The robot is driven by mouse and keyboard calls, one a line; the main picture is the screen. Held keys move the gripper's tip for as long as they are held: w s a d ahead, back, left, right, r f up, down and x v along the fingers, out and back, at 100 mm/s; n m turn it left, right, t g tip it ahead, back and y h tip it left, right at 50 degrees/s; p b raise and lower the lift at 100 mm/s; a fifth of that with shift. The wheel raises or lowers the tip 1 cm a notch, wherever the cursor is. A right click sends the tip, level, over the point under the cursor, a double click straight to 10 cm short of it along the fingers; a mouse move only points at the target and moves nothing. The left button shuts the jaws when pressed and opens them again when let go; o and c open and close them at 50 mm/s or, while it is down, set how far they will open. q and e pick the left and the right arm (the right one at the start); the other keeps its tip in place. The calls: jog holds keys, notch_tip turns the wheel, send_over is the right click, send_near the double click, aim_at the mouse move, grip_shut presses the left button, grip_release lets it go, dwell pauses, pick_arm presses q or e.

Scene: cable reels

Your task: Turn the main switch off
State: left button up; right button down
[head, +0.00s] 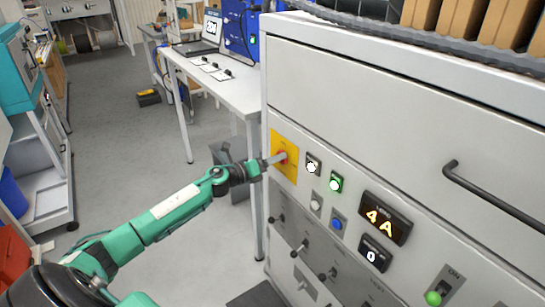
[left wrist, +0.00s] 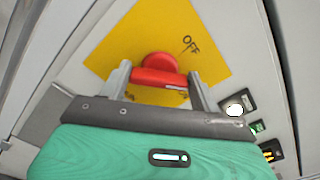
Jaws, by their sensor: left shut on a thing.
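The main switch is a red rotary handle (head: 283,157) on a yellow plate (head: 290,171) at the left of the grey cabinet front. In the left wrist view the red handle (left wrist: 159,62) lies between the two fingers of my left gripper (left wrist: 158,80), which is shut on it. An OFF mark (left wrist: 190,44) is printed on the plate, up and right of the handle. Another small mark below the handle is partly hidden and unreadable. In the head view my left gripper (head: 270,161) reaches the plate from the left. My right gripper is not in view.
Right of the switch are a lit green button (head: 335,184), white buttons, a blue button (head: 337,224) and a lit display (head: 385,217) reading 4A. A drawer handle (head: 495,195) sticks out at the right. A white table (head: 230,92) with a laptop stands behind; floor is open at left.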

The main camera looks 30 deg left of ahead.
pick_arm(q)
jog(key=n+p, duration=0.4)
jog(key=n, duration=0.6)
jog(key=shift+a+f, duration=0.1)
dwell(0.6)
jog(key=o, duration=1)
jog(key=shift+f, duration=0.1)
